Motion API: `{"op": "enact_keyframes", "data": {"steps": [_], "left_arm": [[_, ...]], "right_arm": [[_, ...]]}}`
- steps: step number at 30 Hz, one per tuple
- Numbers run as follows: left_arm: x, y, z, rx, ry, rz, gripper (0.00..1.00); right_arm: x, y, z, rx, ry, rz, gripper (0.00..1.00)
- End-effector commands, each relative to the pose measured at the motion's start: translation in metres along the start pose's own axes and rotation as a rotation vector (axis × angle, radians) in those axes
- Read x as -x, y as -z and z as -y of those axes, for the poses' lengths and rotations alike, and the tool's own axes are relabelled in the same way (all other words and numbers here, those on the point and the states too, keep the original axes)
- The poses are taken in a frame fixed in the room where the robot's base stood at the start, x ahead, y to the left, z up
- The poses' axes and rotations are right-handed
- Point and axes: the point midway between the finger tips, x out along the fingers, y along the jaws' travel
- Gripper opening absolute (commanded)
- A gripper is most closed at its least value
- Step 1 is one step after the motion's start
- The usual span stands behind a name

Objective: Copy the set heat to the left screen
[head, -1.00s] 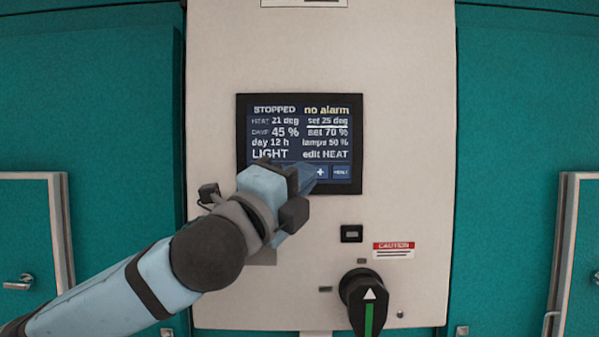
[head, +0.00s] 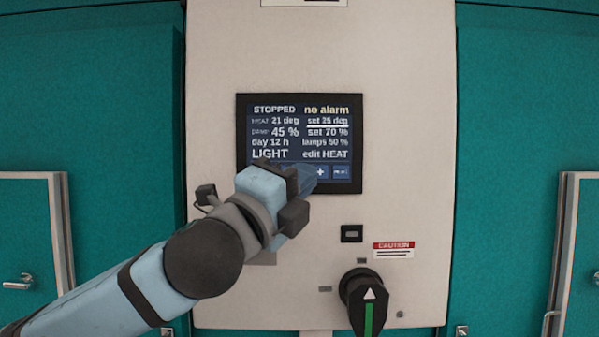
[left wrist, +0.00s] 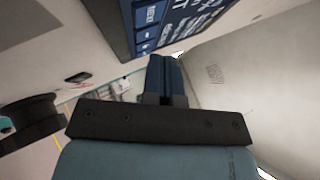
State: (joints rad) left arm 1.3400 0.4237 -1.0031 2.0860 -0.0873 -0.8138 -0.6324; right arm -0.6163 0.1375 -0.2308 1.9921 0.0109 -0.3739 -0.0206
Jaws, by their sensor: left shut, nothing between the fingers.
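The control screen (head: 299,143) is on a pale cabinet front. It reads STOPPED, no alarm, heat 21 deg, set 70 %, and edit HEAT. The underlined set heat (head: 327,121) is in the mid-twenties; its last digit is blurred, 25 or 26. My left gripper (head: 308,180) is shut and empty, at the screen's bottom button row beside the plus button (head: 320,172). It hides the buttons to the left; I cannot tell whether it touches. In the left wrist view the shut fingers (left wrist: 166,77) point up near the screen (left wrist: 150,28). My right gripper is not in view.
Below the screen are a small black socket (head: 352,233), a red caution label (head: 393,250) and a black rotary knob (head: 362,300) with a green stripe. Teal doors (head: 90,120) flank the panel on both sides. The panel right of the screen is clear.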

Motion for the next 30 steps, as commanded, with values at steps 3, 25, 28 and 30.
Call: {"op": "enact_keyframes", "data": {"steps": [3, 25, 28, 30], "left_arm": [[0.003, 0.003, 0.003, 0.000, 0.001, -0.001, 0.00], [0.035, 0.025, 0.025, 0.000, 0.000, 0.000, 0.00], [0.035, 0.025, 0.025, 0.000, 0.000, 0.000, 0.00], [0.035, 0.025, 0.025, 0.000, 0.000, 0.000, 0.00]], "right_arm": [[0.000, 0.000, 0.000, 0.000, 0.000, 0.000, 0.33], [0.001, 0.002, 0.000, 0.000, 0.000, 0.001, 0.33], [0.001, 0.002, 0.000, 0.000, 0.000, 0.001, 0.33], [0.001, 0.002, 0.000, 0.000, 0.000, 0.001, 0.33]]}}
